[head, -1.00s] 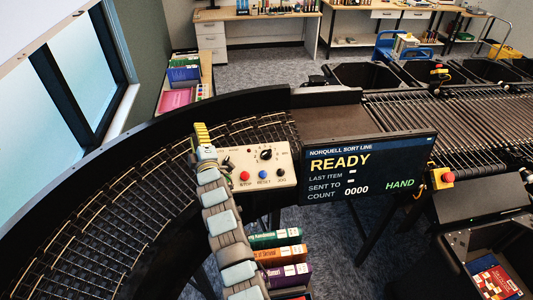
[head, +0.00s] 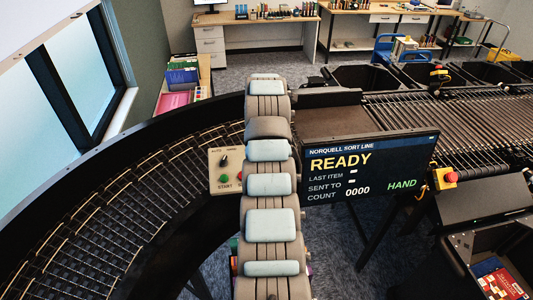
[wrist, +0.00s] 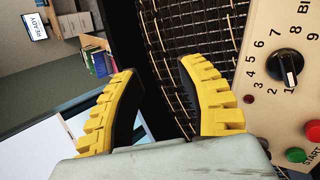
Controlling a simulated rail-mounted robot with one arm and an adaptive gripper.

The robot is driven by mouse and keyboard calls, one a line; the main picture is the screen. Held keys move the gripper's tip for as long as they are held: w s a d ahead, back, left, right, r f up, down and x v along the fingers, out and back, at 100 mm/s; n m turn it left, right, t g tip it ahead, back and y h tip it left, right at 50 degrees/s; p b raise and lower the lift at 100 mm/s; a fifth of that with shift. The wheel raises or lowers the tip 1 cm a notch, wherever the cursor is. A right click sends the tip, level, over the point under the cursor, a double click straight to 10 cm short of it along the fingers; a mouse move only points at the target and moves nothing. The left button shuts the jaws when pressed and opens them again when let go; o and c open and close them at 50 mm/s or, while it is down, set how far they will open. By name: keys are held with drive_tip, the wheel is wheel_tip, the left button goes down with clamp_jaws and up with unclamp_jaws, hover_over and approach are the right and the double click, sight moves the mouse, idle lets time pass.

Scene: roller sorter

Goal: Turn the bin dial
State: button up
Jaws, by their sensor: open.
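The bin dial (wrist: 284,68) is a black knob with a white mark on a cream control panel (wrist: 262,100), at the right of the wrist view. Numbers ring it, and the mark appears to point towards 1. My gripper (wrist: 160,68) is open and empty, its yellow ridged fingers spread left of the panel, over the roller track and apart from the dial.
In the wrist view, a green button (wrist: 296,155) and part of a red button (wrist: 314,152) sit below the dial. The curved roller track (head: 90,225) passes behind the panel. A display (head: 368,168) reading READY and HAND stands to the right.

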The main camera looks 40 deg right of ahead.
drive_tip(key=s+a+r+n+g+y+b, duration=0.1)
drive_tip(key=s+a+r+n+g+y, duration=0.15)
drive_tip(key=s, duration=0.35)
drive_tip(key=s+a+r+n+g+y, duration=0.1)
drive_tip(key=s+a+r+n+y, duration=0.2)
drive_tip(key=s, duration=0.4)
drive_tip(key=shift+m, duration=0.75)
drive_tip(key=p+x, duration=0.1)
drive_tip(key=x, duration=0.4)
drive_tip(key=d+p+x, duration=0.1)
drive_tip(key=x, duration=0.5)
drive_tip(key=p+x, duration=0.2)
drive_tip(key=x, duration=0.3)
drive_tip(key=shift+w+d+f, duration=0.1)
drive_tip(key=shift+w+d, duration=0.1)
drive_tip(key=shift+w, duration=0.2)
clamp_jaws()
